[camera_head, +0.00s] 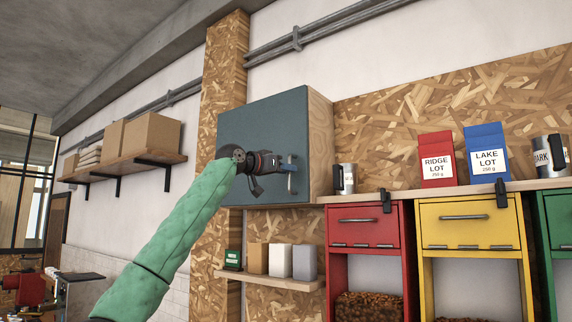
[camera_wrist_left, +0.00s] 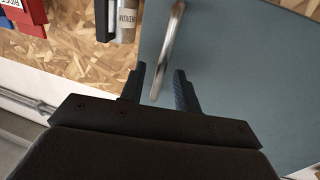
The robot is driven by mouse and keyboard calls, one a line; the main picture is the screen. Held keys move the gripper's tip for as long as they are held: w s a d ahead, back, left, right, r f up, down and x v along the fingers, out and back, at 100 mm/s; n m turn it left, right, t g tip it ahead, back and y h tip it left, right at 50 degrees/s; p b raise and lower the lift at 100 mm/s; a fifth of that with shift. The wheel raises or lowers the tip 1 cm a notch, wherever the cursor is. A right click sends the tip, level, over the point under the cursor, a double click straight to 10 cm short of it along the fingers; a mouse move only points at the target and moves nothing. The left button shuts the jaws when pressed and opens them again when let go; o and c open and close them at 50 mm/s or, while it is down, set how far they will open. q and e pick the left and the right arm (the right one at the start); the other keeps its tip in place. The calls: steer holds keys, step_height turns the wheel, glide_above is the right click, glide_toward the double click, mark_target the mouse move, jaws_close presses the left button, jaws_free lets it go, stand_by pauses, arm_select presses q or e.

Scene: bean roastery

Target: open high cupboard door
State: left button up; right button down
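The high cupboard has a flat blue-grey door (camera_head: 262,115) and pale wooden sides, and hangs on the wall in the head view. The door looks shut. Its metal bar handle (camera_head: 291,178) is near the lower right of the door. My left gripper (camera_head: 286,166) is at the handle, its arm in a green sleeve coming from the lower left. In the left wrist view the handle (camera_wrist_left: 168,50) reaches between the two open fingers of the gripper (camera_wrist_left: 158,88), with gaps on both sides. The door (camera_wrist_left: 235,70) fills the right of that view. My right gripper is not in view.
A shelf right of the cupboard holds a steel mug (camera_head: 346,179), a red bag (camera_head: 437,159) and a blue bag (camera_head: 487,153). Below the cupboard, a small shelf (camera_head: 270,281) carries several boxes. Red (camera_head: 364,228) and yellow (camera_head: 468,222) bins stand at the right.

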arm_select(q)
steer(key=shift+w+d, duration=0.2)
steer(key=shift+w, duration=0.15)
steer(key=shift+s+d, duration=0.1)
steer(key=shift+s, duration=0.05)
jaws_close()
